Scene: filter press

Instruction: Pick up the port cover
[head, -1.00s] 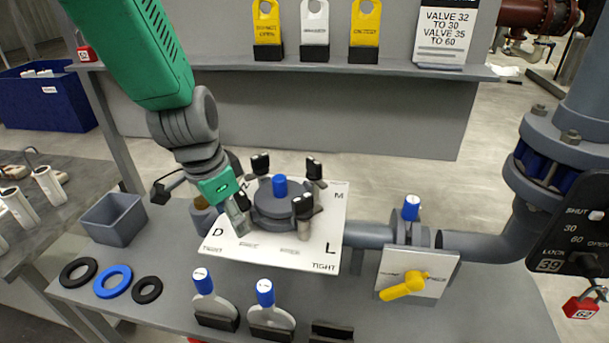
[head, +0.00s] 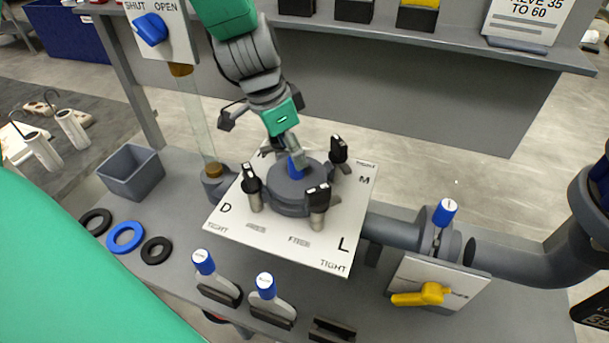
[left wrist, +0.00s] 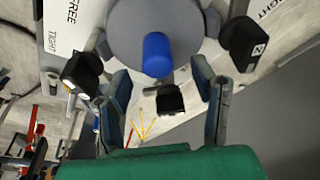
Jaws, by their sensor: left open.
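The port cover (head: 284,189) is a round dark grey disc with a blue knob (head: 295,168) at its centre. It sits on a white plate (head: 228,216) marked D, M, L and TIGHT. Several black-handled clamps (head: 318,198) stand around its rim. My left gripper (head: 288,152) is open, pointing down over the cover, by the knob. In the left wrist view the cover (left wrist: 125,22) and its knob (left wrist: 157,56) lie ahead, between the lines of the two spread fingers (left wrist: 165,98). Whether the fingers touch the knob I cannot tell. My right gripper is not in view.
Two blue-capped handles (head: 265,287) stand in front. A grey bin (head: 131,172) and several rings (head: 125,238) lie at the left. A shelf (head: 455,38) crosses behind.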

